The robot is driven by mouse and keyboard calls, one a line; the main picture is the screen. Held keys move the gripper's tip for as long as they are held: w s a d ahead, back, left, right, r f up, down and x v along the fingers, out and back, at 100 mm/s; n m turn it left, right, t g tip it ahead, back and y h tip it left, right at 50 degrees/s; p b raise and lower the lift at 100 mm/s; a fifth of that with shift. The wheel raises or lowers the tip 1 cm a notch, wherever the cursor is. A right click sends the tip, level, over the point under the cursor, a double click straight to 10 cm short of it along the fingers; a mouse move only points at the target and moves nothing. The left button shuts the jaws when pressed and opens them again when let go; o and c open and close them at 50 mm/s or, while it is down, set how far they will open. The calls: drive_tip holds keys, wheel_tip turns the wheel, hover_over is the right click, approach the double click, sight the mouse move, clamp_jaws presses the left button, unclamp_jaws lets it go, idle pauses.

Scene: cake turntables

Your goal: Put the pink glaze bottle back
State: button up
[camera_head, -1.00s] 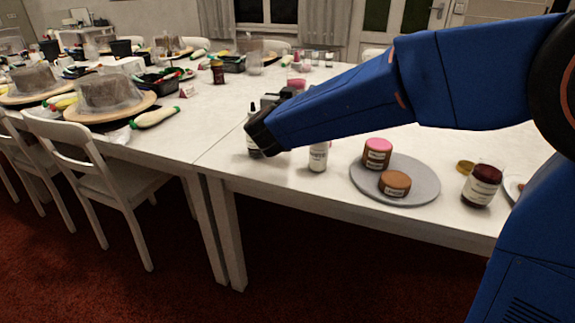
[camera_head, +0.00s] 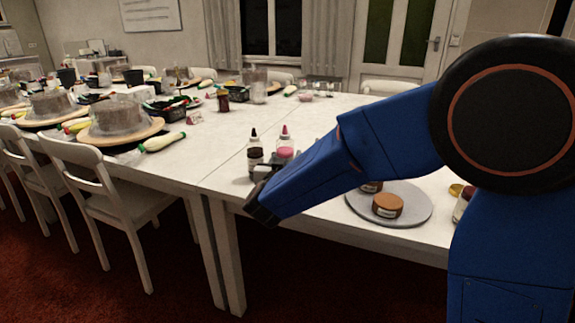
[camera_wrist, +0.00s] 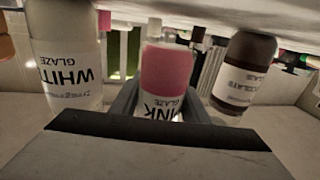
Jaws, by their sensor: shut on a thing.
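The pink glaze bottle (camera_wrist: 168,70) is between the two fingers of my gripper (camera_wrist: 160,98), which is shut on it; its label appears upside down in the wrist view. In the head view the pink bottle (camera_head: 285,147) stands upright behind my forearm, its lower part hidden. The dark chocolate glaze bottle (camera_wrist: 243,72) is just to its right in the wrist view and to its left in the head view (camera_head: 255,155). The white glaze bottle (camera_wrist: 66,60) is at left in the wrist view. I cannot tell whether the pink bottle touches the table.
A dark jar (camera_head: 223,100) and covered turntables (camera_head: 120,125) stand further left. The table's front edge is close to my gripper.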

drive_tip(key=shift+f, duration=1.25)
drive_tip(key=shift+f, duration=0.15)
drive_tip(key=o, duration=0.7)
drive_tip(key=shift+s, duration=0.2)
drive_tip(key=s, duration=0.3)
drive_tip(key=s+a, duration=0.1)
drive_tip(key=s, duration=0.3)
drive_tip(key=s+a, duration=0.1)
drive_tip(key=s, duration=0.3)
drive_tip(key=shift+s, duration=0.25)
